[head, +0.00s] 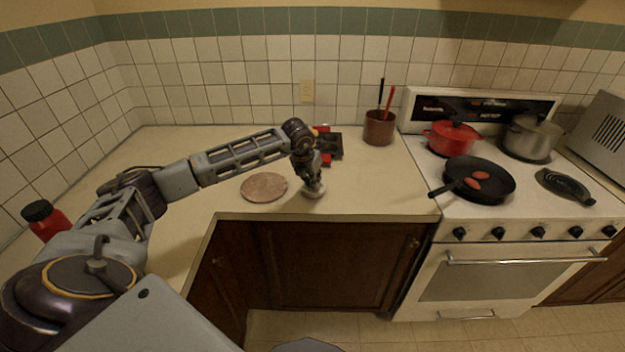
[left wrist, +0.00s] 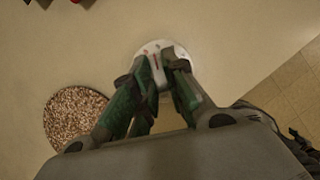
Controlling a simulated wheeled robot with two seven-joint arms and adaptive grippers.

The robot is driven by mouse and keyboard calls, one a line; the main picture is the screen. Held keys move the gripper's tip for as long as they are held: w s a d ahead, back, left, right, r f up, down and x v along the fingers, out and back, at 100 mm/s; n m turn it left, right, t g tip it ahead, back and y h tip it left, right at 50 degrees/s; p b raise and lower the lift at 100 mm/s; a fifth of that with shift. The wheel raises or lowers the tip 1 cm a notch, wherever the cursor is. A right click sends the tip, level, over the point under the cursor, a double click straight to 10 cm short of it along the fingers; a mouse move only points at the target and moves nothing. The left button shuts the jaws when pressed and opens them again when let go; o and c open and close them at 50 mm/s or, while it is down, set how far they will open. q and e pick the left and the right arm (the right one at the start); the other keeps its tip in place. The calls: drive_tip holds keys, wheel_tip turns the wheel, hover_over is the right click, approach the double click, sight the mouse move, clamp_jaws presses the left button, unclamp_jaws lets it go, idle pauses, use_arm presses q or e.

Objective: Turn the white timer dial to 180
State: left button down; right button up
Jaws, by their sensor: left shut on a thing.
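The white timer (head: 313,192) sits on the counter near its front edge, just right of the round board. My left gripper (head: 314,186) points down over it from above. In the left wrist view, the fingers of my left gripper (left wrist: 163,78) are shut on the dial of the white timer (left wrist: 181,52). A small red mark shows on the dial between the fingertips. The fingers hide much of the dial, and its number setting cannot be read. My right gripper is not in view.
A round speckled board (head: 264,187) lies left of the timer. Behind it are a dark and red object (head: 328,145) and a brown utensil pot (head: 379,128). A stove with a black pan (head: 478,180) stands right. Counter between timer and stove is clear.

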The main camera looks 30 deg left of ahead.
use_arm(q)
drive_tip(key=shift+f+m+h+b, duration=0.25)
drive_tip(key=shift+m+h+b, duration=0.15)
drive_tip(key=shift+m+b, duration=0.5)
drive_tip(key=shift+a+m+h+b, duration=0.1)
drive_tip(key=shift+m+h+b, duration=0.3)
drive_tip(key=shift+m, duration=1)
drive_tip(key=shift+s+m+g+h, duration=0.1)
drive_tip(key=shift+m+g+h, duration=0.2)
drive_tip(key=shift+m, duration=0.1)
drive_tip(key=c, duration=1.4)
unclamp_jaws()
drive_tip(key=shift+c, duration=0.2)
drive_tip(key=shift+a, duration=0.1)
drive_tip(key=shift+r, duration=0.1)
drive_tip(key=shift+v, duration=0.8)
drive_tip(key=v, duration=1)
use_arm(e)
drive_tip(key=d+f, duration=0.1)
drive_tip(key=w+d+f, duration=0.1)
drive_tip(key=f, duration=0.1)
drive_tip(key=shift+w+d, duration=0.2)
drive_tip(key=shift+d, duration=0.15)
use_arm(q)
drive_tip(key=shift+r, duration=0.1)
